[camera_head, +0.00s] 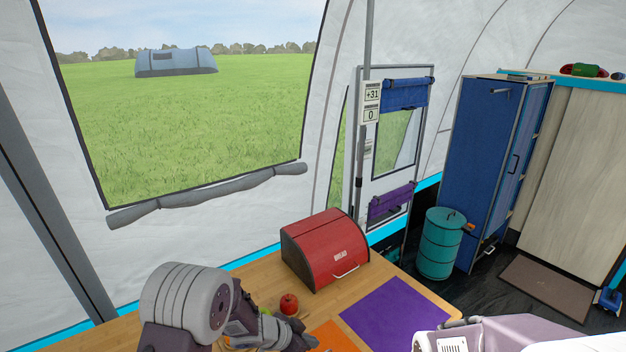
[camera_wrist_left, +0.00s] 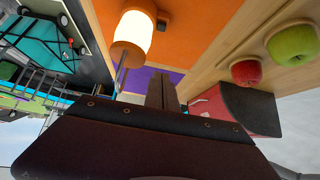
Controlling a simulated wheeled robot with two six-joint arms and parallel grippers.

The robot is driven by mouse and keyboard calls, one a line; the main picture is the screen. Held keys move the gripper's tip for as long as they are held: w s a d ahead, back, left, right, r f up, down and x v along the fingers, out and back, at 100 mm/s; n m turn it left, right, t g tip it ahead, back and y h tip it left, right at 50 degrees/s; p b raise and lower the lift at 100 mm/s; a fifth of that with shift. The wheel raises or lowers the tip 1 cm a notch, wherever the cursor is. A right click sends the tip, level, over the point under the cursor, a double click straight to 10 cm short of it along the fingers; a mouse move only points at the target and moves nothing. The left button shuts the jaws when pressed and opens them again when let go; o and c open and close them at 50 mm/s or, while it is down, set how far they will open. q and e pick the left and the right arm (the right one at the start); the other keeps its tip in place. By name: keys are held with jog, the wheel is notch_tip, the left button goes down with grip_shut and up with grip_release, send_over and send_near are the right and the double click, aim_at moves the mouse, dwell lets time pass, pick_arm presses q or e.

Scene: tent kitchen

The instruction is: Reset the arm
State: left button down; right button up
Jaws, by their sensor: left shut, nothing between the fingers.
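My left gripper (camera_head: 290,333) is low in the head view, over the wooden table (camera_head: 262,275). In the left wrist view its fingers (camera_wrist_left: 162,92) are together with nothing between them. My left arm comes in from the lower left and covers part of the table. My right gripper does not show; a purple and white part of my own body is at the lower right.
A red bread box (camera_head: 325,250), a red apple (camera_head: 289,304), an orange mat (camera_head: 333,337) and a purple mat (camera_head: 398,313) are on the table. The wrist view also shows a green apple (camera_wrist_left: 292,45) and a glowing cylinder (camera_wrist_left: 132,38).

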pick_arm(q)
notch_tip(320, 180, down, 6)
jog(key=b, duration=0.6)
jog(key=shift+s+d+f+b, duration=0.1)
jog(key=shift+s+f+b, duration=0.05)
jog(key=shift+f+b, duration=0.15)
jog(key=shift+f, duration=0.2)
jog(key=shift+f+b, duration=0.7)
jog(key=shift+f, duration=0.15)
dwell(1.7)
jog(key=shift+r, duration=0.1)
notch_tip(320, 180, up, 7)
jog(key=p, duration=0.8)
